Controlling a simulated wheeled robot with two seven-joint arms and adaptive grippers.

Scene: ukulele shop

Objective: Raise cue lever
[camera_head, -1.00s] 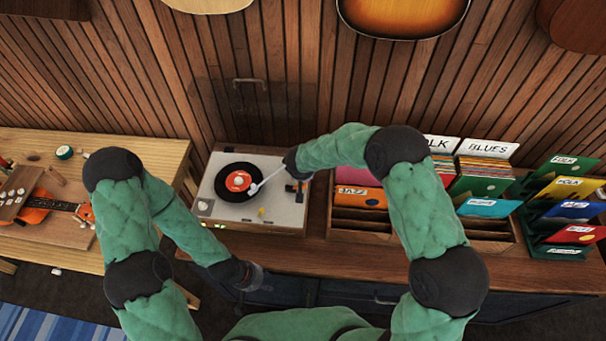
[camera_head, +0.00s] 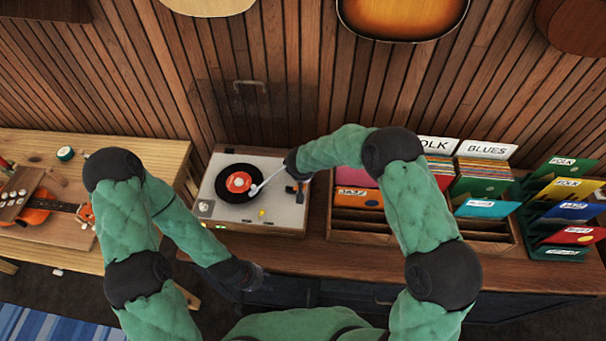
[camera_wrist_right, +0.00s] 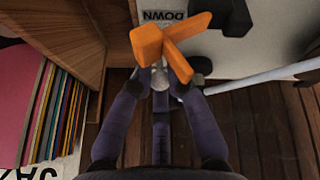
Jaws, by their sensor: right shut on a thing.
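The record player (camera_head: 280,213) stands on the cabinet with a black record (camera_head: 228,193) and red label on it. Its white tonearm (camera_head: 268,181) reaches over the record's right side; it also shows in the right wrist view (camera_wrist_right: 265,74). The orange cue lever (camera_wrist_right: 172,45) shows in the right wrist view beside a DOWN label (camera_wrist_right: 172,16). My right gripper (camera_wrist_right: 162,82) is shut on the lever at its lower end, with a small grey piece between the fingertips. In the head view this grip is hidden behind my wrist. My left gripper (camera_head: 254,277) hangs low before the cabinet; its fingers are unclear.
A wooden crate of records (camera_head: 390,238) stands close to the right of the player. A green record rack (camera_head: 535,225) is farther right. A workbench (camera_head: 110,146) with an orange ukulele (camera_head: 50,204) is at the left. The plank wall is close behind.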

